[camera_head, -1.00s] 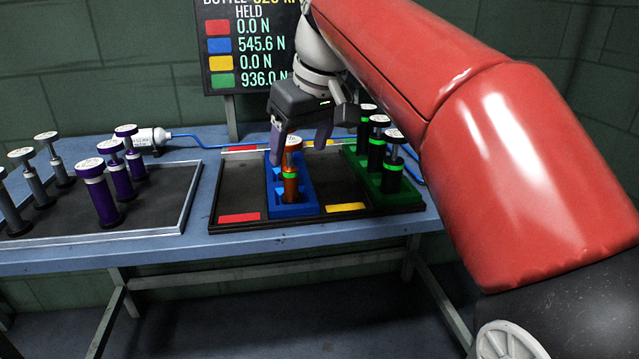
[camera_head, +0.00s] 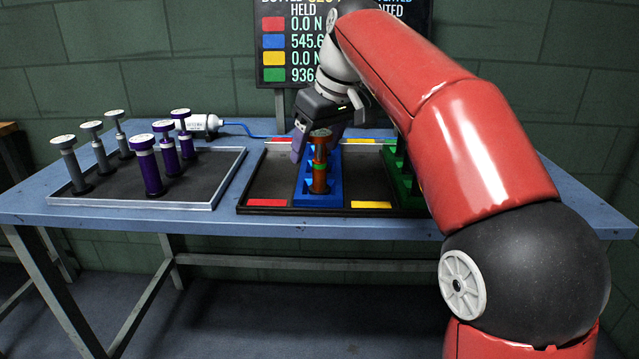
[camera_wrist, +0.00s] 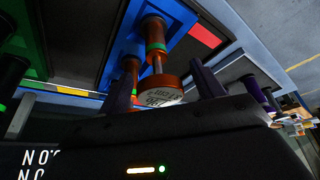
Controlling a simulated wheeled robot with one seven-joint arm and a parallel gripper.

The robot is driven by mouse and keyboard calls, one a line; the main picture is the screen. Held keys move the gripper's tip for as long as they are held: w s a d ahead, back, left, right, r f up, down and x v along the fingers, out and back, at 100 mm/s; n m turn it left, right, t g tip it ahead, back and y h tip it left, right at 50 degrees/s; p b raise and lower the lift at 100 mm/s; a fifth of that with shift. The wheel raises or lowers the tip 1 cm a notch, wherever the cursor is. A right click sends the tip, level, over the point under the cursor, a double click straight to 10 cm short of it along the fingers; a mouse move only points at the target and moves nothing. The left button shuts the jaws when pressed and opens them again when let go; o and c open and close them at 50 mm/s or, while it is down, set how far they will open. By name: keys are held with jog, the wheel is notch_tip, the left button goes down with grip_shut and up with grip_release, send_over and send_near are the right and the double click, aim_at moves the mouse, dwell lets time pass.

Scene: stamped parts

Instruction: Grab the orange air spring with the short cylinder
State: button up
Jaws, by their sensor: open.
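An orange air spring (camera_head: 319,172) with a green band and a round cap stands upright at the front of the blue block (camera_head: 331,194). The wrist view shows two orange springs: one (camera_wrist: 155,30) with its labelled cap (camera_wrist: 163,92) towards the camera, and another (camera_wrist: 131,72) beside it, partly hidden by a finger. I cannot tell from the views which has the shorter cylinder. My gripper (camera_wrist: 162,72) is open, its dark purple fingers on either side of the labelled cap in the wrist view. In the head view one finger (camera_head: 298,146) shows left of the front spring; the other is mostly hidden.
Green springs (camera_head: 403,160) stand in the green block (camera_head: 409,190) at right, partly behind my arm. Purple springs (camera_head: 148,166) and grey springs (camera_head: 72,165) stand on the left tray (camera_head: 212,205).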

jog(key=shift+w+f, duration=0.1)
jog(key=shift+f, duration=0.2)
jog(key=c, duration=1.3)
jog(key=shift+r, duration=0.1)
grip_shut()
jog(key=shift+r, duration=0.1)
